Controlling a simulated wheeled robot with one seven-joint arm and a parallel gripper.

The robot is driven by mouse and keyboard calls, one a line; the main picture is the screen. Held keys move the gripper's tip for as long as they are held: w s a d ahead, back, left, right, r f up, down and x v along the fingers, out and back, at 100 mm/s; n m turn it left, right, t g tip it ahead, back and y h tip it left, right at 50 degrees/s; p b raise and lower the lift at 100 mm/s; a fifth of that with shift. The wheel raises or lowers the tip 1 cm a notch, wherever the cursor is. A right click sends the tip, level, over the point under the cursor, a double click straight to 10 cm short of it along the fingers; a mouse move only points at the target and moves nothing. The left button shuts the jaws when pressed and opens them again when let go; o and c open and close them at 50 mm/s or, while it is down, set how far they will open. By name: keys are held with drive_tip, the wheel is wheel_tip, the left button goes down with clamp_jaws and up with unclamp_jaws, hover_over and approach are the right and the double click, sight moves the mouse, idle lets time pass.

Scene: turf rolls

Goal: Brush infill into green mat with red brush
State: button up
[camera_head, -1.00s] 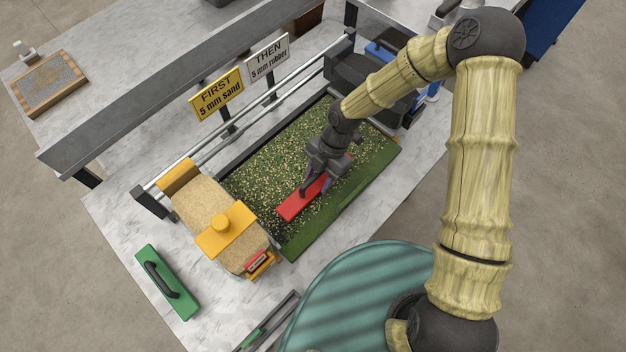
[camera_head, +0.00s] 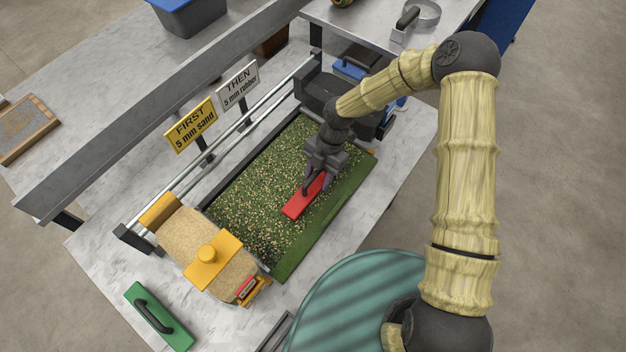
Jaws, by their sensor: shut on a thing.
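The green mat (camera_head: 325,220) lies in a dark-framed bed on the marble bench. Tan grains are speckled over most of it, while a strip along its right front edge is plain green. The red brush (camera_head: 300,203) rests low over the mat, beside the plain strip; whether its bristles touch cannot be seen. My gripper (camera_head: 313,181) is shut on the brush's dark handle from above and hides part of it.
A yellow spreader (camera_head: 205,253) full of sand stands at the mat's near left end, by the rails. A green float (camera_head: 157,318) lies at the bench's front left. A yellow sign (camera_head: 192,126) and white sign (camera_head: 238,86) stand behind. Black bins (camera_head: 335,98) stand beyond the far end.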

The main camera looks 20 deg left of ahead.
drive_tip(key=shift+w+d, duration=0.25)
drive_tip(key=shift+w, duration=0.4)
drive_tip(key=shift+w+d, duration=0.25)
drive_tip(key=shift+w, duration=0.45)
drive_tip(key=shift+w+d, duration=0.25)
drive_tip(key=shift+w, duration=0.4)
drive_tip(key=shift+s, duration=0.1)
drive_tip(key=shift+s+a, duration=0.3)
drive_tip(key=shift+s, duration=0.45)
drive_tip(key=shift+s+a, duration=0.3)
drive_tip(key=shift+s, duration=0.4)
drive_tip(key=shift+w+d, duration=0.3)
drive_tip(key=shift+w, duration=0.5)
drive_tip(key=shift+w+d, duration=0.25)
drive_tip(key=shift+w, duration=0.5)
drive_tip(key=shift+s+a, duration=0.1)
